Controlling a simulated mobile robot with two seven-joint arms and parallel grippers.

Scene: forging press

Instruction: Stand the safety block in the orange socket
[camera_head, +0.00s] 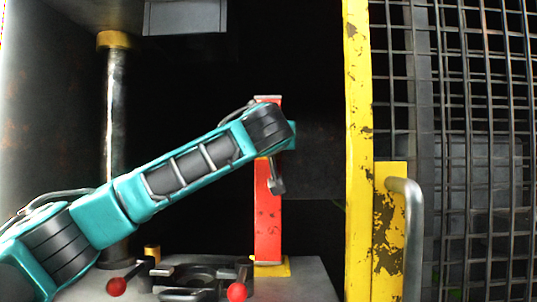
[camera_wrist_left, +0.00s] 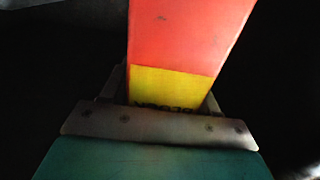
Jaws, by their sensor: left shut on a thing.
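The safety block (camera_head: 267,215) is a tall red bar, upright in the head view, with a grey cap at its top. My left arm crosses in front of its upper part. My left gripper (camera_wrist_left: 162,95) is shut on the block, with a finger on each side of its yellow band with dark lettering. The block also shows in the left wrist view (camera_wrist_left: 185,40). The orange-yellow socket (camera_head: 286,268) is at the block's foot on the press bed. I cannot tell whether the foot is inside the socket or just above it. My right gripper is not in view.
A dark die fixture (camera_head: 190,275) with red-knobbed handles stands on the grey bed left of the socket. A steel column (camera_head: 117,150) rises at the left. A yellow post (camera_head: 358,150) and mesh guard (camera_head: 470,130) close off the right. A grey block (camera_head: 185,15) hangs above.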

